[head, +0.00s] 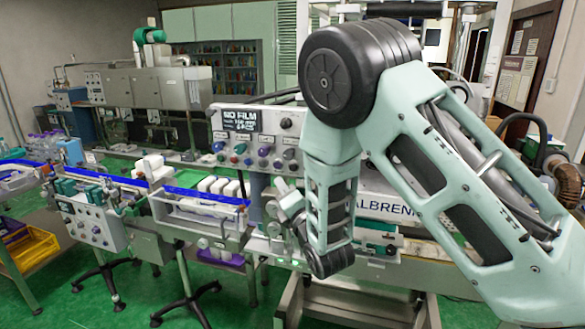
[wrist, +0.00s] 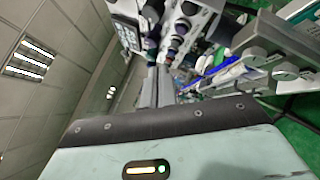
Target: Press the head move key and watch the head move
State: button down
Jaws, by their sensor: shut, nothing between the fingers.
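The grey control panel (head: 262,130) of the machine stands in the middle of the head view, with rows of coloured knobs and buttons and a dark "NO FILM" sign (head: 241,121). I cannot tell which control is the head move key, and the moving head is not clearly identifiable. In the wrist view, my gripper (wrist: 161,72) has its two grey fingers together and empty, pointing towards the panel's knobs (wrist: 175,42). The fingertips look close to the panel, but I cannot tell whether they touch it. In the head view my arm hides part of the panel's right side.
A conveyor with blue rails (head: 200,195) and white packs runs left of the panel. A smaller control box (head: 95,222) stands on its near side. A yellow crate (head: 32,250) sits at the far left. Green floor shows between the stands.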

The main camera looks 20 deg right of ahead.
aim_at(293, 167)
jog(key=w+d, duration=0.4)
jog(key=w, duration=0.1)
jog(key=shift+w, duration=0.35)
jog(key=shift+d, duration=0.1)
dwell(1.8)
jog(key=shift+w+d+b, duration=0.2)
jog(key=shift+w+b, duration=0.1)
jog(key=shift+b, duration=0.15)
jog(key=shift+w+d+b, duration=0.3)
jog(key=shift+w, duration=0.05)
dwell(0.5)
dwell(0.4)
jog(key=shift+s+a+b, duration=0.35)
jog(key=shift+s+a, duration=0.15)
jog(key=shift+s, duration=0.2)
